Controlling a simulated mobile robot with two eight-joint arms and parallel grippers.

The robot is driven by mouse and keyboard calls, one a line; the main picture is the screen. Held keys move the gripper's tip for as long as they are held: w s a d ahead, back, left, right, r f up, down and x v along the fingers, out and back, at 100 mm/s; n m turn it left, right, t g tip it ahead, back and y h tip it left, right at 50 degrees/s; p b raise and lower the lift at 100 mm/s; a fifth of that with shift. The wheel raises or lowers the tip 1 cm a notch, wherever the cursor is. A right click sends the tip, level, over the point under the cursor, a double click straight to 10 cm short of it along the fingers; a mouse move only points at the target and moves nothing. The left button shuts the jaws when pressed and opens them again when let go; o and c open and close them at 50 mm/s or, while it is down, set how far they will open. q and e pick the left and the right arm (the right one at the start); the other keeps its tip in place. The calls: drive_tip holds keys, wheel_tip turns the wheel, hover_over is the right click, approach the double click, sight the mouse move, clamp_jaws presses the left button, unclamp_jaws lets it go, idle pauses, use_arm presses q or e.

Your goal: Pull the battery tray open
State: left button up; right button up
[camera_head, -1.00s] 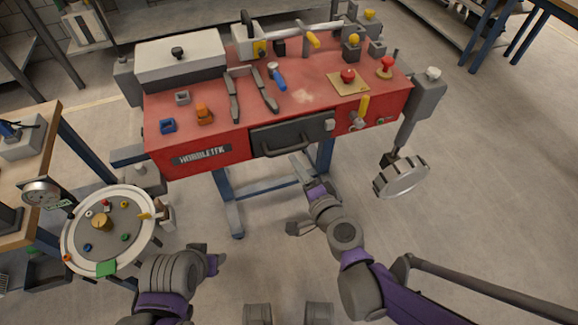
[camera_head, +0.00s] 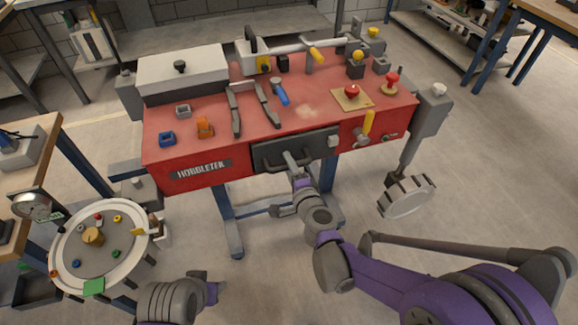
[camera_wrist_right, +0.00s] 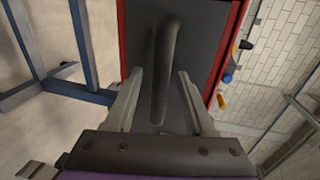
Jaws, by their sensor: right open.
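The battery tray (camera_head: 316,142) is a dark grey drawer front with a bar handle (camera_head: 268,169), set in the front of the red bench (camera_head: 215,180). It looks flush with the bench front. My right gripper (camera_head: 292,160) is at the tray's handle. In the right wrist view the open fingers of the right gripper (camera_wrist_right: 158,98) stand on either side of the handle bar (camera_wrist_right: 164,75), with gaps on both sides. The tray front (camera_wrist_right: 200,30) fills the view behind the bar. My left gripper (camera_head: 212,290) is low in the head view, away from the bench; its fingers are unclear.
A yellow-handled lever (camera_head: 367,124) is right of the tray. A toothed grey wheel (camera_head: 407,196) hangs at the bench's right. A round tray with small coloured parts (camera_head: 130,240) stands at left. Tools and red knobs lie on the bench top.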

drive_tip(key=shift+w, duration=0.1)
clamp_jaws()
idle(1.4)
